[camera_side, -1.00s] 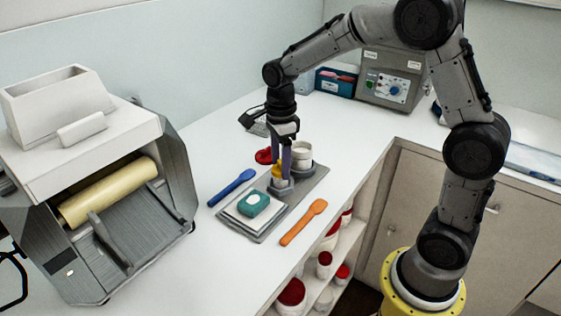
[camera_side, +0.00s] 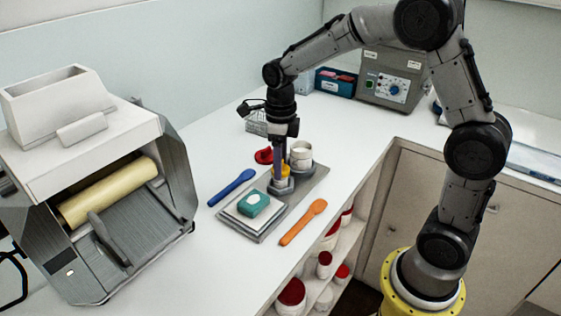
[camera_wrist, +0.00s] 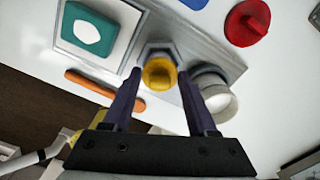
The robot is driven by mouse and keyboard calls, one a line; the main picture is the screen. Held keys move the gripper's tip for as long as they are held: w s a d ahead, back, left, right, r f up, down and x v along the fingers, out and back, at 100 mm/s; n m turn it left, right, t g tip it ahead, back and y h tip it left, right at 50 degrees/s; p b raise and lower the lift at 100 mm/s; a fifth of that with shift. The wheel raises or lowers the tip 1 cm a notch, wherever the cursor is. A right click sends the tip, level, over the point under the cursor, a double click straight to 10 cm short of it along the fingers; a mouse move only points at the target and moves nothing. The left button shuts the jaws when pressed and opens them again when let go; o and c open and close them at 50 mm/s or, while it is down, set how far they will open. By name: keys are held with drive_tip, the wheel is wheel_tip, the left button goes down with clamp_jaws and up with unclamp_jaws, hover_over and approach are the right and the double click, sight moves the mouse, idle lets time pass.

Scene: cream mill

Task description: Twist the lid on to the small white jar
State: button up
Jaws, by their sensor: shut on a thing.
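My gripper (camera_side: 281,167) points straight down with its fingers on either side of a yellow lid (camera_side: 284,171). In the wrist view the yellow lid (camera_wrist: 159,74) sits between the two fingertips and my gripper (camera_wrist: 159,72) is shut on it. The lid is at a grey hexagonal holder (camera_side: 282,187) on the grey tray. The small white jar itself is hidden under the lid and fingers, so I cannot tell how the lid sits on it. A larger white jar (camera_side: 301,155) without a lid stands upright behind, beside my fingers; it also shows in the wrist view (camera_wrist: 215,100).
A red lid (camera_side: 264,156) lies left of the tray (camera_side: 308,184). A teal block (camera_side: 254,204) on a white pad is at the tray's front. Blue (camera_side: 232,187) and orange (camera_side: 303,222) spatulas flank the tray. The roller mill (camera_side: 100,190) stands at left.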

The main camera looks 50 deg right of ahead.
drive_tip(key=shift+f, duration=0.1)
drive_tip(key=o, duration=1.5)
drive_tip(key=shift+r, duration=3.35)
